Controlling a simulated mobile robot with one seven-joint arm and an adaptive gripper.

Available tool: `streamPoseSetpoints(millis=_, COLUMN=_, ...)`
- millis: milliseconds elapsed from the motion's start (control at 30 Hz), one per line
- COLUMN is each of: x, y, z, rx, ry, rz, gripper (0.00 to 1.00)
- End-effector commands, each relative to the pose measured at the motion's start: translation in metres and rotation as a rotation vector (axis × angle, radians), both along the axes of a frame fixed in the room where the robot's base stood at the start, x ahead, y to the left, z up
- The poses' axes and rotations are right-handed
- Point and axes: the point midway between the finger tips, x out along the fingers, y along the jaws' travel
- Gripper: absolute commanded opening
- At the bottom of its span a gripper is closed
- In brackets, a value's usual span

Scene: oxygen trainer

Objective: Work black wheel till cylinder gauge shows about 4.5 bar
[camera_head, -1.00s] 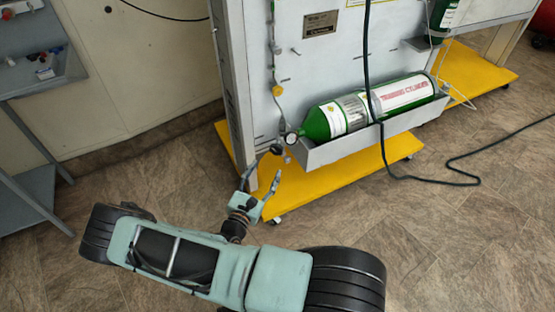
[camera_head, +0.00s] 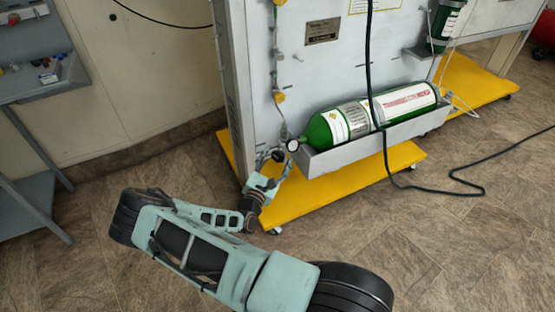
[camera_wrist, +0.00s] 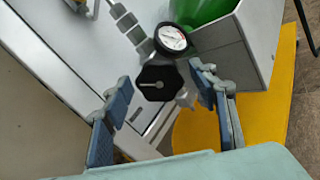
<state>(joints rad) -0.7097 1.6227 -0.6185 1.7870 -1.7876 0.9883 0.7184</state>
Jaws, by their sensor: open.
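The black wheel (camera_wrist: 160,83) sits between the spread fingers of my gripper (camera_wrist: 158,103) in the wrist view, with gaps on both sides. In the head view my gripper (camera_head: 274,170) is open just below the wheel, which is small and partly hidden there. The cylinder gauge (camera_wrist: 172,38) is a round white dial with a black rim, just above and right of the wheel; it also shows in the head view (camera_head: 293,146). Its reading is too small to tell. The green training cylinder (camera_head: 370,114) lies in a grey tray on the panel.
The grey tray (camera_head: 385,139) projects to the right of the gauge. The yellow base (camera_head: 330,195) runs under the panel (camera_head: 315,75). A dark cable (camera_head: 386,150) hangs in front of the cylinder. Open floor lies in front. A grey shelf stand (camera_head: 45,88) is at the left.

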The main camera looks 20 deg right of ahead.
Motion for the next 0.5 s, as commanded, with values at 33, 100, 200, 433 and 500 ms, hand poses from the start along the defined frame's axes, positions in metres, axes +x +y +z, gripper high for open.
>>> streamPoseSetpoints(millis=33, x=0.0014, y=-0.0013, z=-0.0004, rx=0.0, ry=0.0, rz=0.0, gripper=0.54)
streamPoseSetpoints(millis=100, x=0.0021, y=-0.002, z=-0.0002, rx=0.001, ry=0.001, rz=0.0, gripper=0.54)
streamPoseSetpoints(millis=200, x=0.0021, y=-0.0021, z=0.0, rx=0.0, ry=0.001, rz=0.0, gripper=0.54)
streamPoseSetpoints(millis=433, x=0.0019, y=-0.0019, z=0.0, rx=0.001, ry=0.001, rz=0.0, gripper=0.39)
streamPoseSetpoints(millis=500, x=0.0019, y=-0.0019, z=0.0, rx=0.001, ry=0.001, rz=0.0, gripper=0.32)
